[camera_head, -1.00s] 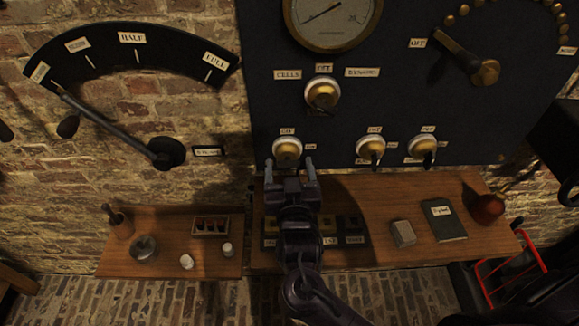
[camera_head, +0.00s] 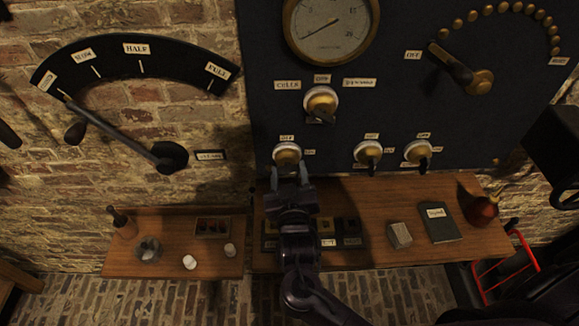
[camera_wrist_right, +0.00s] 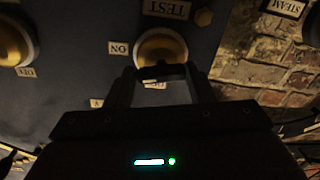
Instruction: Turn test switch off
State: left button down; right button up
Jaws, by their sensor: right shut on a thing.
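The test switch is a brass knob on a white round base (camera_head: 287,153), lowest left on the dark panel. In the right wrist view the knob (camera_wrist_right: 160,46) has an upside-down TEST label (camera_wrist_right: 170,9) above it, an ON label (camera_wrist_right: 118,48) at its left and a partly hidden label below. My right gripper (camera_head: 289,172) reaches up to the knob from below. Its fingers (camera_wrist_right: 160,74) are shut on the switch's dark handle, which they largely hide, so I cannot tell its exact direction. My left gripper is not in view.
Two similar switches (camera_head: 368,153) (camera_head: 418,152) sit to the right, and a cells switch (camera_head: 321,102) above. A wooden shelf (camera_head: 350,188) below holds a book (camera_head: 440,222) and small items. A large lever (camera_head: 120,133) is on the brick wall at left.

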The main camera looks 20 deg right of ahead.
jog(key=n+p, duration=0.3)
jog(key=p, duration=0.1)
jog(key=shift+a+r+n, duration=0.1)
jog(key=shift+r+n, duration=0.25)
jog(key=shift+n, duration=0.05)
jog(key=shift+f+n+p, duration=0.1)
jog(key=shift+n+p, duration=0.65)
jog(key=shift+n, duration=0.15)
jog(key=shift+n+p, duration=0.45)
jog(key=shift+n, duration=0.35)
jog(key=n, duration=0.2)
jog(key=shift+a+f+n, duration=0.1)
jog(key=shift+f+n, duration=0.1)
jog(key=shift+n, duration=0.1)
jog(key=n, duration=0.5)
jog(key=shift+a+f, duration=0.1)
jog(key=o, duration=1)
jog(key=shift+w, duration=0.1)
jog(key=shift+c, duration=0.2)
